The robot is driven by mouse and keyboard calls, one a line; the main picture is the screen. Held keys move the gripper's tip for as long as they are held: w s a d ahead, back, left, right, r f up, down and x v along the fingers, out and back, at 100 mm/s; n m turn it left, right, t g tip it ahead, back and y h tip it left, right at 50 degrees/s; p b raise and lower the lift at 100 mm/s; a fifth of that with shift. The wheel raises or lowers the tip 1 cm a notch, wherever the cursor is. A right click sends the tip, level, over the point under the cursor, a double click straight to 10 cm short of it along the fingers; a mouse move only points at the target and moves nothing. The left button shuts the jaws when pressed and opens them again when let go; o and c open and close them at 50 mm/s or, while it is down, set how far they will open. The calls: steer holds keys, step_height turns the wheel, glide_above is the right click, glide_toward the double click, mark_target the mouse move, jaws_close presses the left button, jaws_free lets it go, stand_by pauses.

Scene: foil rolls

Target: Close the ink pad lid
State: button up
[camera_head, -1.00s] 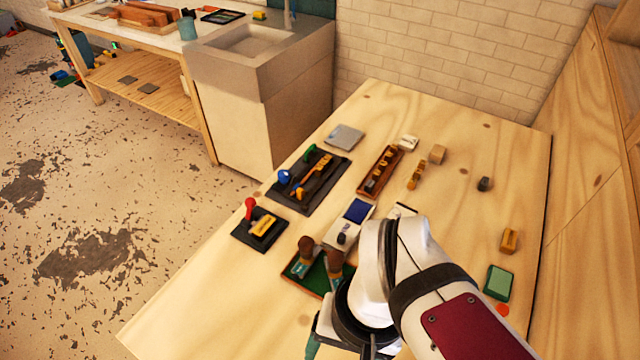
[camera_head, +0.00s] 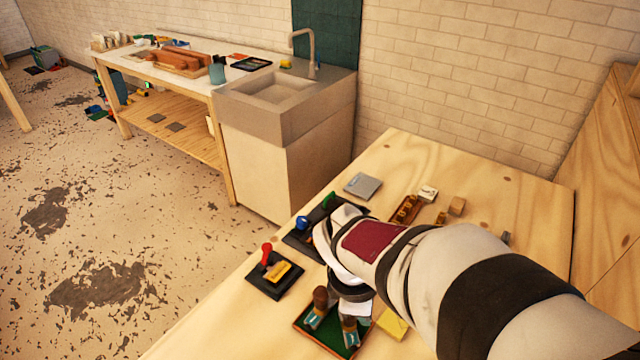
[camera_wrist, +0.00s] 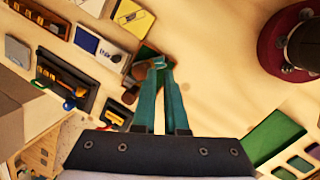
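The ink pad (camera_wrist: 87,41) shows in the wrist view, upper left, as a blue square beside a white part with a small dark item on it. The tips appear over or near the green-floored tray with brown-handled stamps (camera_head: 334,322), to the right of the ink pad in the wrist view.
A grey square (camera_head: 362,186), wooden rack (camera_head: 407,209) and small blocks lie farther back. Table at the back right is mostly clear.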

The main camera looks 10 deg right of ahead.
steer(key=w+f+n, duration=0.1)
steer(key=w+n, duration=0.2)
steer(key=n, duration=0.1)
steer(key=w+a+f+n+t, duration=0.1)
steer(key=w+f+n, duration=0.1)
steer(key=w+n, duration=0.1)
steer(key=w+f+n, duration=0.2)
steer(key=w+n, duration=0.1)
steer(key=n, duration=0.2)
steer(key=shift+w+a+f+n+t+h, duration=0.2)
steer(key=shift+f+n+t+h, duration=0.1)
steer(key=shift+n, duration=0.1)
jaws_close()
steer(key=x, duration=1)
steer(key=shift+w, duration=0.1)
steer(key=w+d, duration=0.7)
steer(key=shift+r, duration=0.1)
